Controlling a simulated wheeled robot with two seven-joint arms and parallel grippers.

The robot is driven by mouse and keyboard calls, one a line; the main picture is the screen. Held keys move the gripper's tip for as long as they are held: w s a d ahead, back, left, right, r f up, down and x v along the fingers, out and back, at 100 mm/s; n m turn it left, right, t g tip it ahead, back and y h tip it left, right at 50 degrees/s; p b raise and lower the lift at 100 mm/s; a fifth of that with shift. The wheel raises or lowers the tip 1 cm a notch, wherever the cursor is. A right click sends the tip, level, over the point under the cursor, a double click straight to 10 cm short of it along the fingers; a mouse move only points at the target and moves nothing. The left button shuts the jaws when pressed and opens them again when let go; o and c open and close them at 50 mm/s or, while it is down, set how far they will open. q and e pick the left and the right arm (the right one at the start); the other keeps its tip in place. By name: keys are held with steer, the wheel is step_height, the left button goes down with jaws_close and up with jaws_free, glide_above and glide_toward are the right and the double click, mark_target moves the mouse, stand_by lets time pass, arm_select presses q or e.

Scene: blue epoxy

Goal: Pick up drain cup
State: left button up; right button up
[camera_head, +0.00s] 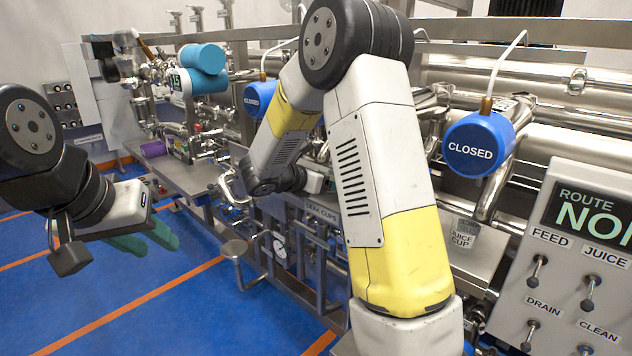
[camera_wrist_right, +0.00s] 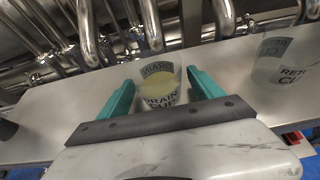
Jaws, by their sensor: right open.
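The drain cup (camera_wrist_right: 160,90) is a small clear cup with a dark label and pale yellowish contents. In the right wrist view it stands on a steel shelf (camera_wrist_right: 50,120), between the teal fingers of my right gripper (camera_wrist_right: 160,78). That gripper is open, with a visible gap on each side of the cup; its lower front is hidden by the gripper body. In the head view my right arm crosses the middle and the drain cup cannot be made out. My left gripper (camera_head: 145,242) is at the left over the blue floor, its teal fingers apart and empty.
Another clear labelled cup (camera_wrist_right: 285,60) stands on the shelf to the right. A juice cup (camera_head: 463,235) stands on the shelf right of my arm. Steel pipes (camera_wrist_right: 90,35) run close behind the drain cup. A control panel (camera_head: 570,260) is at the right.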

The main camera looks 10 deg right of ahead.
steer(key=c, duration=1.7)
